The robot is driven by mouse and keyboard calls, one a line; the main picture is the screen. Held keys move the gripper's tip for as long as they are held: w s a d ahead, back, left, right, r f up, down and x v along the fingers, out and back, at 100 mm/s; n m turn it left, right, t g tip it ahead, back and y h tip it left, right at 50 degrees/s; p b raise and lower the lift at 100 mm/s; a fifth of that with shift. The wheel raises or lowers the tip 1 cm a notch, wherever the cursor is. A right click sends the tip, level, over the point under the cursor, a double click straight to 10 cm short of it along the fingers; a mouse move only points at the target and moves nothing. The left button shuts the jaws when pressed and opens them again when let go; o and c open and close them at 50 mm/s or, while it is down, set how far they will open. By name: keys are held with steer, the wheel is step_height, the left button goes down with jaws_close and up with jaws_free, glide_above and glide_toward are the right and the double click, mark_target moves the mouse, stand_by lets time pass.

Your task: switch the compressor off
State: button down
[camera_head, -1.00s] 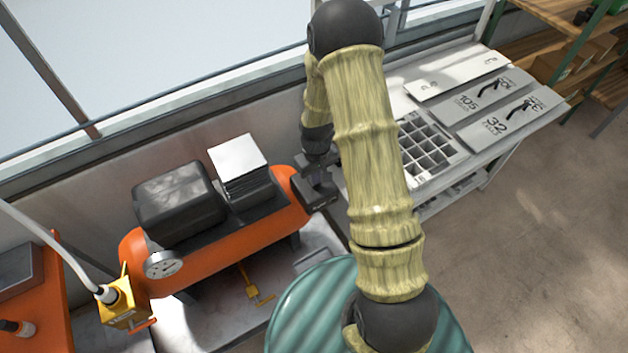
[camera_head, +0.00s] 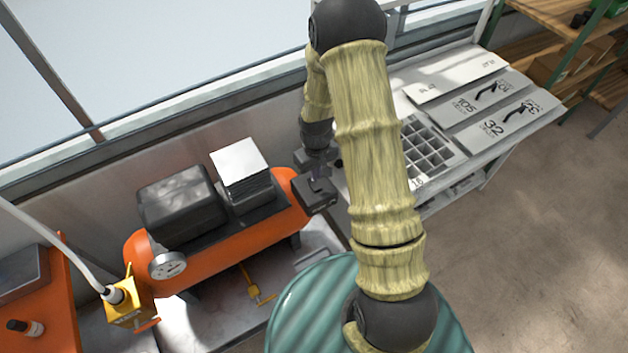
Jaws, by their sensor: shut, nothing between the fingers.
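The compressor is a long orange tank (camera_head: 205,252) low by the wall. A black motor housing (camera_head: 181,203) and a finned block with a pale top (camera_head: 241,166) sit on it, and a round dial (camera_head: 166,265) is at its left end. My gripper (camera_head: 318,184) is shut and empty, pointing down at the right end of the tank, close to a dark boxy part there. I cannot tell whether they touch. The fingertips are small and dark against it, and no switch or its position can be made out.
A green ribbed drum (camera_head: 312,305) stands in front, beneath my arm. A bench with a celled tray (camera_head: 428,150) and labelled plates (camera_head: 500,117) is at right. A yellow fitting (camera_head: 128,305) on a white hose is at left. Open floor lies right.

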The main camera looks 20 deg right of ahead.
steer(key=shift+r+p, duration=0.9)
steer(key=shift+r, duration=0.55)
step_height(320, 180, up, 12)
steer(key=f+m+t, duration=0.1)
glide_above(316, 186)
steer(key=s, duration=0.6)
steer(key=s+r+m+t+b, duration=0.1)
steer(key=s+r+m, duration=0.1)
steer(key=s+r, duration=0.4)
steer(key=shift+s+a+r+t, duration=0.15)
steer(key=shift+s+r+t, duration=0.2)
steer(key=shift+s, duration=0.8)
steer(key=shift+a, duration=0.15)
